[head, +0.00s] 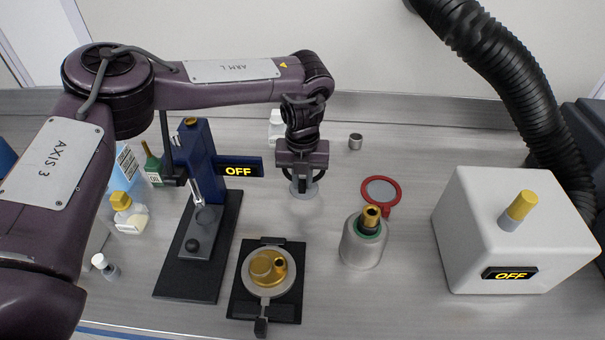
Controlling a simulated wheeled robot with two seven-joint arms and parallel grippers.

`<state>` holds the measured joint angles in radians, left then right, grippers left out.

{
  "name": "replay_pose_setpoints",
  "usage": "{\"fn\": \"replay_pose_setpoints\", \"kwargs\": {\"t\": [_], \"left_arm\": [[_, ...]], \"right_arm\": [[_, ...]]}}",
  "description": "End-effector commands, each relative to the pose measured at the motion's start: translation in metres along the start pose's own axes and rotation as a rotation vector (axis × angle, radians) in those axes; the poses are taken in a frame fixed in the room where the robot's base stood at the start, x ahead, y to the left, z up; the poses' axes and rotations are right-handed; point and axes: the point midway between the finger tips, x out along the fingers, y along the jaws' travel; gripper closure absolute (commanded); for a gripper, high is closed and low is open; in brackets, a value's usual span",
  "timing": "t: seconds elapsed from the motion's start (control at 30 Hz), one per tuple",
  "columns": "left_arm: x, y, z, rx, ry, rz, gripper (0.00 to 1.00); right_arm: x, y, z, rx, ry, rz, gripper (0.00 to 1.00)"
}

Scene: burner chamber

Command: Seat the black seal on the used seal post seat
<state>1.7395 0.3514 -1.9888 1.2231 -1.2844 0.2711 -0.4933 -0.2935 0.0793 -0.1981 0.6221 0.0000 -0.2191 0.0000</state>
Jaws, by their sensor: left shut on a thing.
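My left gripper (303,187) points down above the bench near the middle of the picture. It is shut on a small dark thing, of which a thin curved edge shows beside the fingers. This looks like the black seal (319,176), mostly hidden by the jaws. I cannot single out the used seal post seat with certainty. A small grey metal cylinder (355,141) stands on the bench behind and right of the gripper, apart from it. My right gripper is not in view.
A blue press (202,150) marked OFF stands left. A white OFF box (515,230) is far right. Bottles stand left.

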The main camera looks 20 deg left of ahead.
Motion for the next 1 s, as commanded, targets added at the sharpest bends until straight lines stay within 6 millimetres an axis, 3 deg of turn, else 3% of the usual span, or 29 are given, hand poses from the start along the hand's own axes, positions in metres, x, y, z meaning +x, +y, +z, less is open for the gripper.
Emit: {"fn": "replay_pose_setpoints", "kwargs": {"t": [0.1,0.2,0.57,1.0], "left_arm": [[0.000,0.000,0.000,0.000,0.000,0.000,1.00],[-0.001,0.000,-0.001,0.000,0.001,-0.001,1.00],[0.023,0.000,-0.001,0.001,0.001,0.000,1.00],[0.057,0.000,-0.001,0.001,0.000,-0.001,1.00]], "right_arm": [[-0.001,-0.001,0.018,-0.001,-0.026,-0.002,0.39],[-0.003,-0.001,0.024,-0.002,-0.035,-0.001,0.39],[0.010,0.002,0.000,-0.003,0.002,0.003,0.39],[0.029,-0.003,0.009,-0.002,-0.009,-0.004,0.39]]}}
